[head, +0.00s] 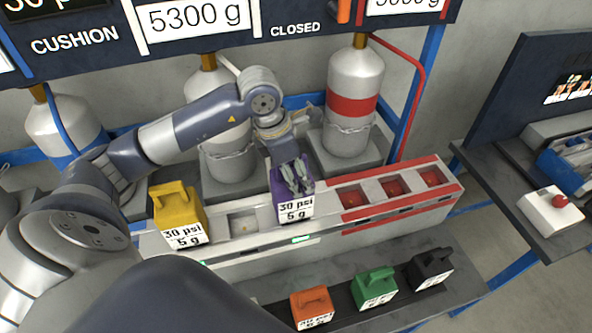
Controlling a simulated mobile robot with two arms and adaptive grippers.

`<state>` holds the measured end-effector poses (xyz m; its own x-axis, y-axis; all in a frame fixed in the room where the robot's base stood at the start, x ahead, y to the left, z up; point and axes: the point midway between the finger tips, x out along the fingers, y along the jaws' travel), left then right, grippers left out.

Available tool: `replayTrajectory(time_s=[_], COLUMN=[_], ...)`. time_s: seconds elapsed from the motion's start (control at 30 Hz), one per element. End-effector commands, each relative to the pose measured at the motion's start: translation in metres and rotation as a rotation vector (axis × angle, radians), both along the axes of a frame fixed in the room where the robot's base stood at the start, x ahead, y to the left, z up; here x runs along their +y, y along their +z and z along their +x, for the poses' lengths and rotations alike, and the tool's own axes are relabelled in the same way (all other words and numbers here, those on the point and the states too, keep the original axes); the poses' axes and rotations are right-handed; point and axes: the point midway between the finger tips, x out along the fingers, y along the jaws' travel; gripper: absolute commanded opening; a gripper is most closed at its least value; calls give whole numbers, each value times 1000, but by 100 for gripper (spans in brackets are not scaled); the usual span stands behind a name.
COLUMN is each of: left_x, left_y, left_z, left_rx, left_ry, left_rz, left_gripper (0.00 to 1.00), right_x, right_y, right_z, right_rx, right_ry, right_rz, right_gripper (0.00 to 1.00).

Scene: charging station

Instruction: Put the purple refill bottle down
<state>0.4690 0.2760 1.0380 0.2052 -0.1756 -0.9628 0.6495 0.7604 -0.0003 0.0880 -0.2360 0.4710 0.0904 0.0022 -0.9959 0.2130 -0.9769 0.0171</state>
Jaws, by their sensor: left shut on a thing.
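The purple refill bottle (283,206) is a boxy block with a white label reading "30 psi 5 g". My left gripper (296,178) is shut on it from above, and its fingers cover part of the bottle's top. The bottle is at the white rack (321,221), between an empty-looking pale slot on its left and red-lit slots on its right. I cannot tell whether its base touches the rack. My right gripper is not in view.
A yellow bottle (175,207) stands at the rack's left. Orange (312,305), green (375,286) and black (431,268) bottles stand on the lower front shelf. Gas cylinders (353,75) stand behind. A red button box (551,208) sits on the right table.

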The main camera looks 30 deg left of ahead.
Motion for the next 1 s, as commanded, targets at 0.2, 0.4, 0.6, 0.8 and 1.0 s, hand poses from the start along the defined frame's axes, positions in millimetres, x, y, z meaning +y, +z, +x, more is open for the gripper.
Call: replayTrajectory(time_s=[0.2,0.4,0.6,0.8,1.0], left_x=[0,0,0,7,15], left_y=[-1,-1,5,38,81], left_z=[0,0,0,-6,-15], left_rx=[0,1,0,-7,-6], left_ry=[0,0,0,1,1], left_rz=[0,1,0,2,0], left_gripper=[83,83,83,83,83], right_x=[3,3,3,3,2], right_y=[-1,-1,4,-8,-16], right_z=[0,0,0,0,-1], right_rx=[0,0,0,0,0], right_ry=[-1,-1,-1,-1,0], right_rz=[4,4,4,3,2], right_gripper=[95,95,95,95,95])
